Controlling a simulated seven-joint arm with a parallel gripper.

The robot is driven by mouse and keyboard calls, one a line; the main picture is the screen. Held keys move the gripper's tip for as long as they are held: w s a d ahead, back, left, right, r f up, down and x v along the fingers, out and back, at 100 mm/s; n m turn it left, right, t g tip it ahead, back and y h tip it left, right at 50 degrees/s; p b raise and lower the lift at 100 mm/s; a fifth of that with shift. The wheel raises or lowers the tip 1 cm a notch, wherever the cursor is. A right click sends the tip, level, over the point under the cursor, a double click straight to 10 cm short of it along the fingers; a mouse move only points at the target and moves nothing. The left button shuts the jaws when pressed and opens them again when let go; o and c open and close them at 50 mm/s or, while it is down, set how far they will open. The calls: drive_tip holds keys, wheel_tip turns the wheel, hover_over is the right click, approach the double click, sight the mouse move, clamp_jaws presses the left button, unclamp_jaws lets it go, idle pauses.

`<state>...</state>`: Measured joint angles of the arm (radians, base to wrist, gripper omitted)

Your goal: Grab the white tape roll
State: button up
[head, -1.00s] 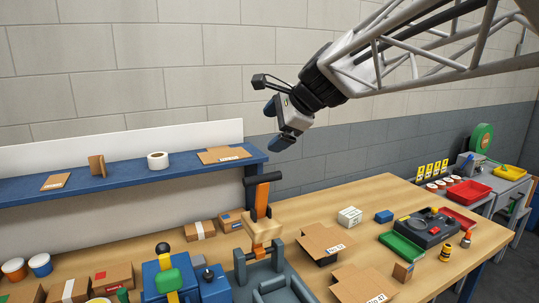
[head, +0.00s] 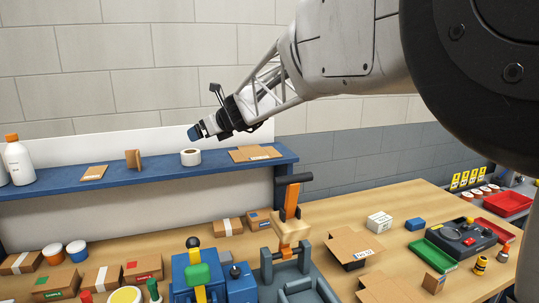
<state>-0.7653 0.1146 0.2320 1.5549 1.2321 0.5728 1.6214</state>
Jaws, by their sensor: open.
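The white tape roll (head: 191,157) lies flat on the blue shelf (head: 140,180), with its brown core showing. My gripper (head: 194,132) is above the roll and apart from it in the picture, pointing left and slightly down. Its blue fingertip shows close over the roll. The jaws are open and hold nothing that I can see; the far finger is mostly hidden.
On the shelf, a small cardboard piece (head: 133,158) stands left of the roll and flat cardboard (head: 254,153) lies to its right. A white bottle (head: 18,160) stands at far left. Below, the wooden bench (head: 340,212) carries boxes and a blue machine (head: 190,272).

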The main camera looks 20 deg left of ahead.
sight(191, 157)
drive_tip(key=shift+a+f, duration=0.25)
drive_tip(key=shift+f, duration=0.7)
drive_tip(key=shift+a+f, duration=0.3)
drive_tip(key=shift+f, duration=0.6)
drive_tip(key=shift+a+f, duration=0.25)
drive_tip(key=shift+f, duration=0.7)
drive_tip(key=shift+x, duration=1.3)
drive_tip(key=shift+a+f, duration=0.1)
drive_tip(key=shift+x, duration=2.45)
drive_tip(key=shift+c, duration=0.5)
drive_tip(key=c, duration=0.9)
